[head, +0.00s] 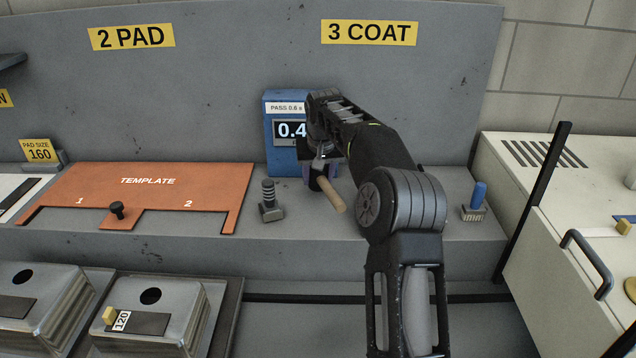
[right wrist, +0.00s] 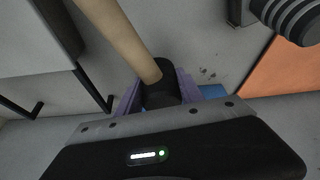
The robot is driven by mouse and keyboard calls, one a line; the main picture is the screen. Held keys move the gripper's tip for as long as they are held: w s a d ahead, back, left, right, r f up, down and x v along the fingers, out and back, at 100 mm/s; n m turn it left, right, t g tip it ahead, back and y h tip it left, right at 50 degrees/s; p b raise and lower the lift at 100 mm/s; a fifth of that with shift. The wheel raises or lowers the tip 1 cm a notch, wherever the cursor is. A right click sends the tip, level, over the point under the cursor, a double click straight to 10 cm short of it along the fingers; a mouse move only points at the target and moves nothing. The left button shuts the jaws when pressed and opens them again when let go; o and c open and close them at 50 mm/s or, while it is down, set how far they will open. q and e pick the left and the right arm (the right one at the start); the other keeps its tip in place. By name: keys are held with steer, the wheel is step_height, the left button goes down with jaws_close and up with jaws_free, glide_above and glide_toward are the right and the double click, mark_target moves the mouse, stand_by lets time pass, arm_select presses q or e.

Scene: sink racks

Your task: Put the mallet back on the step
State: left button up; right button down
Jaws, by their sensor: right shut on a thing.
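The mallet has a pale wooden handle (head: 330,194) and a dark head. My right gripper (head: 320,170) is shut on it in front of the blue display box. In the right wrist view, the purple-grey fingers of my right gripper (right wrist: 160,97) close on both sides of the mallet's black head (right wrist: 161,93), and the handle points away to the upper left. The grey step (head: 300,228) runs under the mallet; I cannot tell whether they touch. My left gripper is not in view.
A ribbed grey tool (head: 269,200) stands left of the mallet. The blue display box (head: 282,160) is behind. An orange template (head: 150,182) lies to the left. A blue-handled brush (head: 477,200) stands at right, by a black post (head: 530,200).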

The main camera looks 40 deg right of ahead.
mark_target(321, 183)
steer(key=shift+f, duration=1.1)
steer(key=shift+f, duration=0.1)
steer(key=c, duration=0.7)
jaws_free()
steer(key=shift+f, duration=0.1)
steer(key=shift+c, duration=0.2)
steer(key=b+v, duration=0.1)
steer(key=v, duration=1.1)
